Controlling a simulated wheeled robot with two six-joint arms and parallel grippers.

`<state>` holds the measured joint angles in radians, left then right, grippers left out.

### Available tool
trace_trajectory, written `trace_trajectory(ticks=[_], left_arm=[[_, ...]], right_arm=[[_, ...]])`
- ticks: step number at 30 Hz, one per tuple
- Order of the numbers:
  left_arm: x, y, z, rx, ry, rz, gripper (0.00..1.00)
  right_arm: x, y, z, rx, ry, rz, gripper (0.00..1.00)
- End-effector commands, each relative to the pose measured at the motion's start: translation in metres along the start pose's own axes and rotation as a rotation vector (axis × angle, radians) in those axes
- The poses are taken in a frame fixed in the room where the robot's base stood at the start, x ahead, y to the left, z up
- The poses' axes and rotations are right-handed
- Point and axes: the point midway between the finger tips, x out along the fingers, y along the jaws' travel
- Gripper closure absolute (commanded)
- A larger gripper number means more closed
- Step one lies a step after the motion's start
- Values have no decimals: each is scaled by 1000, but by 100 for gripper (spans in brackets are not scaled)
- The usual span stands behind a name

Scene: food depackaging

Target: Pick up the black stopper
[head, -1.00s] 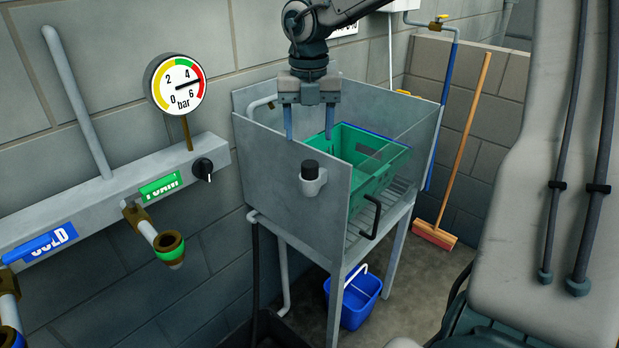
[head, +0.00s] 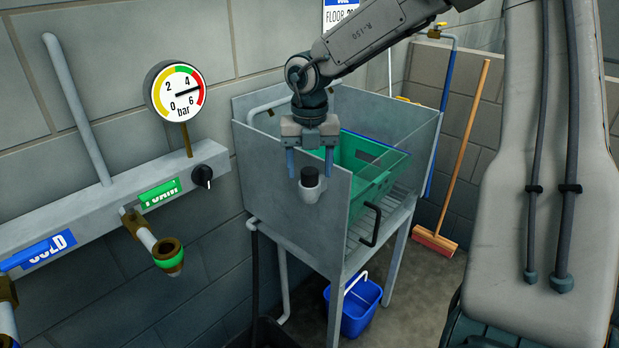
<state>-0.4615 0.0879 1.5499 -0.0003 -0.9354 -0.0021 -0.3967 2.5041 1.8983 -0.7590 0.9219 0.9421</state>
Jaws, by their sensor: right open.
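The black stopper (head: 310,176) sits upright in a light grey holder (head: 310,192) on the outer face of the metal sink's front wall. My right gripper (head: 309,168) points down just above the stopper. Its two blue fingers are apart, one to the left and one to the right of the stopper in the picture. Whether the fingers touch the stopper cannot be told. My left gripper is not in view.
The metal sink (head: 270,185) holds a green crate (head: 375,175). A black handle (head: 371,225) sticks out at its front. A blue bucket (head: 360,310) stands below. A pipe panel with a pressure gauge (head: 177,91) is at left, a broom (head: 462,150) at right.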

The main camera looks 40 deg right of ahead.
Motion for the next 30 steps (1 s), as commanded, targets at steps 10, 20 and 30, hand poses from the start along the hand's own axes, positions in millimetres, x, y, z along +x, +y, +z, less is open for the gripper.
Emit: trace_trajectory(ticks=[10, 20, 30], left_arm=[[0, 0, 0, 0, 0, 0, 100], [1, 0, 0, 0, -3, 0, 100], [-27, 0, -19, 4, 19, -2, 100]], right_arm=[[0, 0, 0, 0, 0, 0, 89], [-3, 0, 0, 0, -2, 0, 89], [-35, -1, -10, -3, -1, 2, 89]])
